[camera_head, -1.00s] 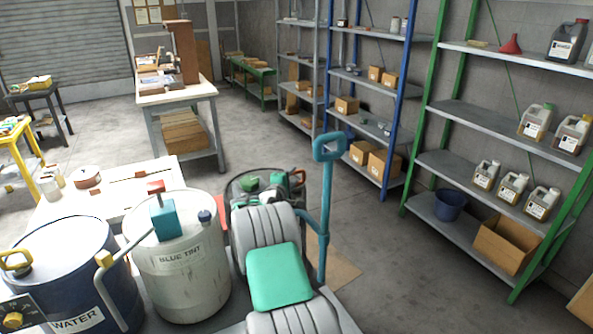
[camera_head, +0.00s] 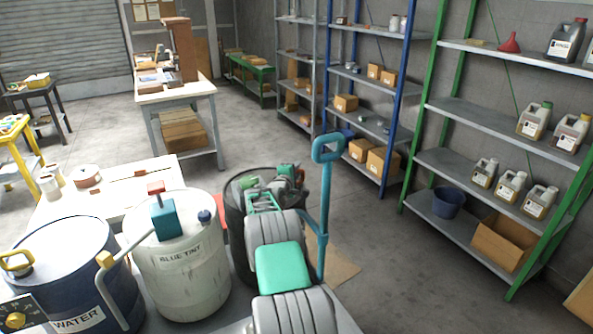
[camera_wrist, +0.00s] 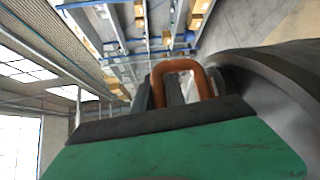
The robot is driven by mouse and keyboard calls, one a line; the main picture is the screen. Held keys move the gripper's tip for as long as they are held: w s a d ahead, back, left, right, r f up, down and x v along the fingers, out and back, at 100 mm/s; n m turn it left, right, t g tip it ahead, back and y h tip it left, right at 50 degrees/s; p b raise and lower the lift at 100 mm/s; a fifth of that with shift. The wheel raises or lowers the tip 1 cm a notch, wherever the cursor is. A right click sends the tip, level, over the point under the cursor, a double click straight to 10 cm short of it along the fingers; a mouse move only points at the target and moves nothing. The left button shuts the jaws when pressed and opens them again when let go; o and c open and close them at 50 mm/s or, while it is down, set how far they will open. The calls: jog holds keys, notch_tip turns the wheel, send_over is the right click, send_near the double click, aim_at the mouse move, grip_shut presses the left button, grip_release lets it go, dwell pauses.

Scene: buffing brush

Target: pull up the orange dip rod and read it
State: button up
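The orange dip rod's looped handle (camera_wrist: 181,72) shows in the wrist view, just beyond the green body of my gripper. Dark finger parts of my gripper (camera_wrist: 178,94) lie on both sides of the loop. I cannot tell whether they touch it. In the head view the orange handle (camera_head: 300,175) is a small patch at the right of a dark open drum (camera_head: 234,205). My gripper (camera_head: 288,173) is over that drum, close to the handle. The rod below the handle is hidden.
A white "BLUE TINT" drum (camera_head: 183,270) and a blue "WATER" drum (camera_head: 60,270) stand at the left. A tall teal post with a loop handle (camera_head: 327,190) rises just right of my arm. Shelves with jugs (camera_head: 470,170) line the right; the floor between is open.

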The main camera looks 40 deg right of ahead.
grip_shut()
dwell(0.9)
